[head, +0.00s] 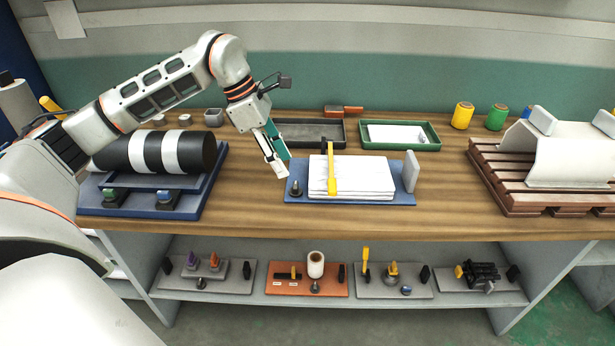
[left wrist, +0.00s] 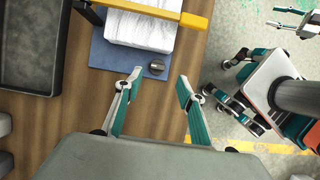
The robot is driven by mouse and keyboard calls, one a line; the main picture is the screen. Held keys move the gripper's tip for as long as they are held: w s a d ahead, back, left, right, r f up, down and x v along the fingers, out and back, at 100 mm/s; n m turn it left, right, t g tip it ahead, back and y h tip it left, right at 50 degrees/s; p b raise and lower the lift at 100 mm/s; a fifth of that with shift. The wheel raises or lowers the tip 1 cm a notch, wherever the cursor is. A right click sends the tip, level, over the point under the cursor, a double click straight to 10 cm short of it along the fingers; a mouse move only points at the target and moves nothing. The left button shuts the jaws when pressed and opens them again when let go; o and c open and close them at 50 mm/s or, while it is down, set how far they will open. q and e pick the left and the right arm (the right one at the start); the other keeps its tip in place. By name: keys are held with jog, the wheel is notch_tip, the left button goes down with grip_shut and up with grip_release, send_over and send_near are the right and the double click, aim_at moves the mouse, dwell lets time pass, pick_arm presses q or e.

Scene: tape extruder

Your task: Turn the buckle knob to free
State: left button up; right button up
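The buckle knob is a small dark round knob (head: 295,188) on the left end of a blue base plate (head: 370,198). In the left wrist view the knob (left wrist: 156,67) shows as a grey disc with a ridge across it. A stack of white sheets (head: 365,180) lies on the plate under a yellow strap (head: 332,175). My left gripper (head: 280,160) is just above and left of the knob, pointing down. In the left wrist view it (left wrist: 159,80) is open and empty, its fingers on either side of the knob's line of sight. Part of my right gripper (left wrist: 283,17) seems to show, small.
A black tray (head: 337,143) and a green tray (head: 430,146) stand behind the plate. A black-and-white roll (head: 155,152) on a blue stand is at left. A brown slatted rack (head: 488,190) is at right. The table front (head: 370,230) is clear.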

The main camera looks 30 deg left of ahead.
aim_at(295, 185)
pick_arm(q)
jog(key=x, duration=0.2)
jog(key=b+x, duration=0.1)
jog(key=x, duration=0.4)
jog(key=shift+w+a+f, duration=0.15)
jog(key=shift+a+f, duration=0.05)
jog(key=shift+f, duration=0.1)
jog(key=shift+c, duration=0.4)
grip_shut()
